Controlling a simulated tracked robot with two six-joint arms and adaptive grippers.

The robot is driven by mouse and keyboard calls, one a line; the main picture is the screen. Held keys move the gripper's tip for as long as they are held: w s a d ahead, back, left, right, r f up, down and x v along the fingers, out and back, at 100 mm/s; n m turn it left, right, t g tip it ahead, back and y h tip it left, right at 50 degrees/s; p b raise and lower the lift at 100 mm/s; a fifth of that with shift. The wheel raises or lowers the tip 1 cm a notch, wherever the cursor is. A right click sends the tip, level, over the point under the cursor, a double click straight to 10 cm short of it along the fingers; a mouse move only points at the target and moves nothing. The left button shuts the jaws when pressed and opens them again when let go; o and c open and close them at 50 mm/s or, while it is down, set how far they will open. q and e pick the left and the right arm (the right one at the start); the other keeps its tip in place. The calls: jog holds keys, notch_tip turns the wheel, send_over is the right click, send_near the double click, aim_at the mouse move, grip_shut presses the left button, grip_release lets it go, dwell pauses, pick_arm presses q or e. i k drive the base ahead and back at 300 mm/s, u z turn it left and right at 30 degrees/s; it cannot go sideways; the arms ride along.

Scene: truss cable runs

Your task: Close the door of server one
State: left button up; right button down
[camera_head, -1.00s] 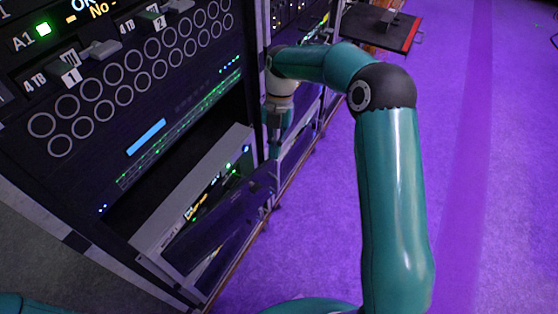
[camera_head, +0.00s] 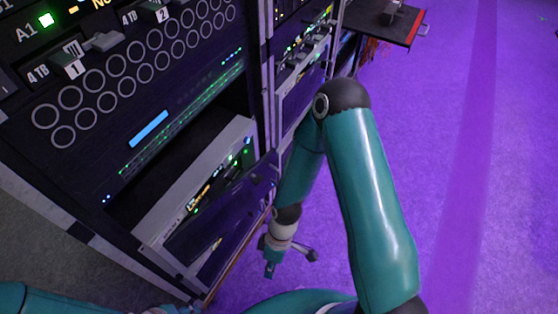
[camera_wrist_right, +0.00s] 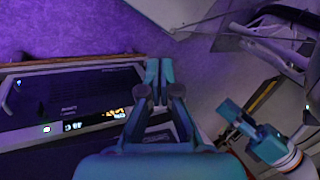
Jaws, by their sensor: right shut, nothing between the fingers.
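A grey server unit (camera_head: 162,221) with green and blue lights sits low in the near rack; I cannot read a label naming it server one. Its dark door panel (camera_head: 225,203) stands tilted outward from its front, open. In the right wrist view a dark panel (camera_wrist_right: 85,90) and a lit display show left of my fingers. My right gripper (camera_head: 269,270) is shut and empty, low in front of the rack, right of the door and apart from it. Its fingertips (camera_wrist_right: 157,68) meet in the wrist view. My left gripper (camera_wrist_right: 248,128) shows at the right there; its finger opening is unclear.
A drive panel with round ports (camera_head: 130,75) is above the server. A second rack bay (camera_head: 297,75) stands behind. A dark shelf with a red edge (camera_head: 385,20) sticks out at the back. The purple floor (camera_head: 460,150) right of the racks is clear.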

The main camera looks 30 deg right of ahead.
aim_at(197, 235)
jog(key=u, duration=0.75)
jog(key=k, duration=1.35)
jog(key=z, duration=1.05)
jog(key=i, duration=1)
